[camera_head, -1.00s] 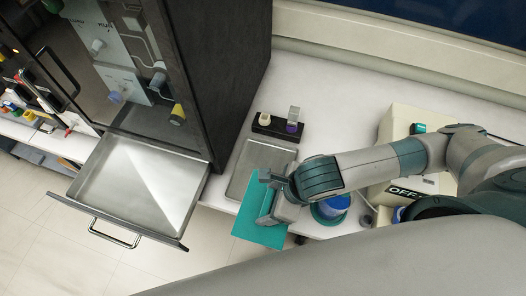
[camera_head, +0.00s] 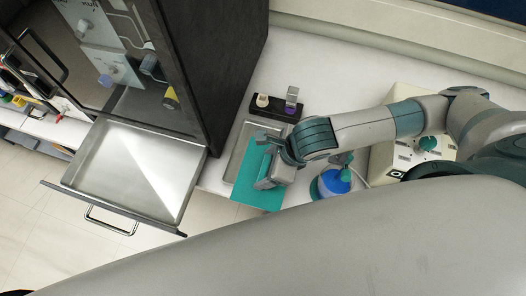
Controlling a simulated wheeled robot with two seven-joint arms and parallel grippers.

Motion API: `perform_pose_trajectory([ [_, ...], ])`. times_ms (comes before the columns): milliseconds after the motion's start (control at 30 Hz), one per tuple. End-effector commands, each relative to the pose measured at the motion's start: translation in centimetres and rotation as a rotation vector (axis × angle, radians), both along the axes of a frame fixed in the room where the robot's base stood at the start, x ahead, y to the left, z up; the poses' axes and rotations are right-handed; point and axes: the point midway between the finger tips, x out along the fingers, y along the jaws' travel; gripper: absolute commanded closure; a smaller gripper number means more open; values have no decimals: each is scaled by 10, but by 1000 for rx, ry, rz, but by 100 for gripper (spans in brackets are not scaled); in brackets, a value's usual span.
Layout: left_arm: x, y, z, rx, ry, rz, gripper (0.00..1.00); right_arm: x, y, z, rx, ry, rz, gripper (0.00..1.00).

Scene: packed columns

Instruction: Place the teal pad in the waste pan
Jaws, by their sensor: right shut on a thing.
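The teal pad (camera_head: 260,180) is a flat sheet held by my right gripper (camera_head: 270,162), which is shut on its right part. The pad overlaps the shallow grey metal tray (camera_head: 237,152) on the white counter and reaches towards the counter's front edge. I cannot tell its height above the tray. The open steel drawer pan (camera_head: 135,170), pulled out below the dark cabinet, is empty and lies to the left of the pad. Which of these the task calls the waste pan is not marked. My left gripper is not in view.
A black holder (camera_head: 276,108) with small items stands behind the tray. A blue-and-teal container (camera_head: 333,183) and a beige device (camera_head: 393,150) stand right of my gripper. The dark cabinet (camera_head: 215,60) rises between the drawer and the counter. The drawer handle (camera_head: 110,222) sticks out in front.

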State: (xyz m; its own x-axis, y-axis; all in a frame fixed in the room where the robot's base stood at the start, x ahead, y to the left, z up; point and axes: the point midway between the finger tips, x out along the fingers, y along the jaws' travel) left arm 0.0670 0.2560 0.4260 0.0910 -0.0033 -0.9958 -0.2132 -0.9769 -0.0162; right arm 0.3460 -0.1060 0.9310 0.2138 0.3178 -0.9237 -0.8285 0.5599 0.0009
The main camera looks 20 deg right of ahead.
Motion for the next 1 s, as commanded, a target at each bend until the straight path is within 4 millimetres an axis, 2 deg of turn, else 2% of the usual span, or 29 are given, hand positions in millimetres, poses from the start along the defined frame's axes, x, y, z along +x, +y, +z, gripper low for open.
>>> perform_pose_trajectory([
  [33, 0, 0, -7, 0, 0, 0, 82, 11, -3, -9, -4, -4, -2, 53],
  [200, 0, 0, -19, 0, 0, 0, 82, 43, -10, -29, -4, -5, -3, 53],
  [433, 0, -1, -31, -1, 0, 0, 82, 78, -17, -50, -3, -3, -1, 53],
  [600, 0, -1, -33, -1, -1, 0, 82, 88, -19, -55, -1, -2, 0, 53],
  [1000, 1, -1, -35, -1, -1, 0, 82, 88, -19, -59, 0, 0, 1, 53],
])
